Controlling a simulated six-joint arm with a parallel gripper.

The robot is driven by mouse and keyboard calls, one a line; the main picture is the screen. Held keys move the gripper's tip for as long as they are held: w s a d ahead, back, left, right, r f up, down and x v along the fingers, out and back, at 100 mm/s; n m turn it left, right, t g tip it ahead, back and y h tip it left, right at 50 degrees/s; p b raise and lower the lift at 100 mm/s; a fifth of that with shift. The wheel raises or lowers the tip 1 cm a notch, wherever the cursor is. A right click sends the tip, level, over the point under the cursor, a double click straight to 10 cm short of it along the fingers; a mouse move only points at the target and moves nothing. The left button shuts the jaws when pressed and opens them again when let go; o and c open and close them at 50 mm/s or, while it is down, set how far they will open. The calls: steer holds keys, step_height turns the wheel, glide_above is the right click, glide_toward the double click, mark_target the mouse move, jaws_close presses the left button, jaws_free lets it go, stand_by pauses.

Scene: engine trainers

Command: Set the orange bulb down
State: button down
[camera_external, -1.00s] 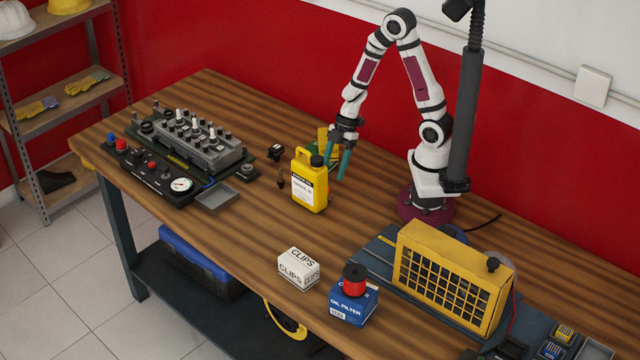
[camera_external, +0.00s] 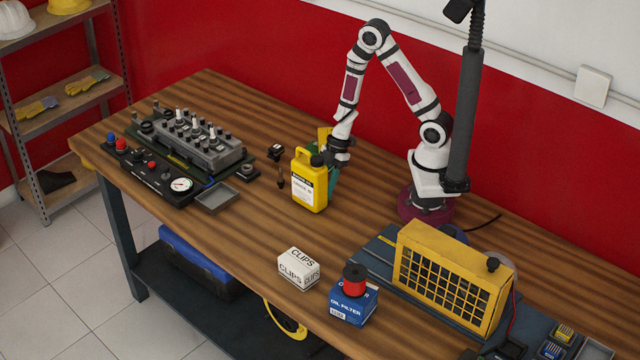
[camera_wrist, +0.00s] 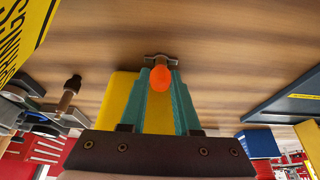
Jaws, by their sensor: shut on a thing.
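The orange bulb (camera_wrist: 160,78) shows in the wrist view between the teal fingertips of my gripper (camera_wrist: 161,84). My gripper is shut on it. A small metal piece lies at the bulb's far end, close to the wooden bench top; I cannot tell whether it touches the wood. In the external view my gripper (camera_external: 334,172) is low over the bench, just behind and right of the yellow jug (camera_external: 310,182). The jug hides part of the fingers, and the bulb cannot be made out there.
A yellow object (camera_external: 323,138) stands behind the jug. Small dark parts (camera_external: 277,153) are left of it. The bench (camera_external: 240,270) is clear left of the clips box.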

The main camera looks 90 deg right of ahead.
stand_by(0.3)
step_height(320, 180, up, 23)
steer(key=a+n+g, duration=0.6)
steer(key=a+n, duration=1.2)
steer(key=f, duration=2.2)
steer(key=shift+w+d+f, duration=0.25)
steer(key=shift+w+f, duration=0.1)
steer(key=shift+f, duration=0.05)
steer(key=shift+f, duration=0.1)
steer(key=c, duration=0.7)
jaws_free()
steer(key=shift+o, duration=0.2)
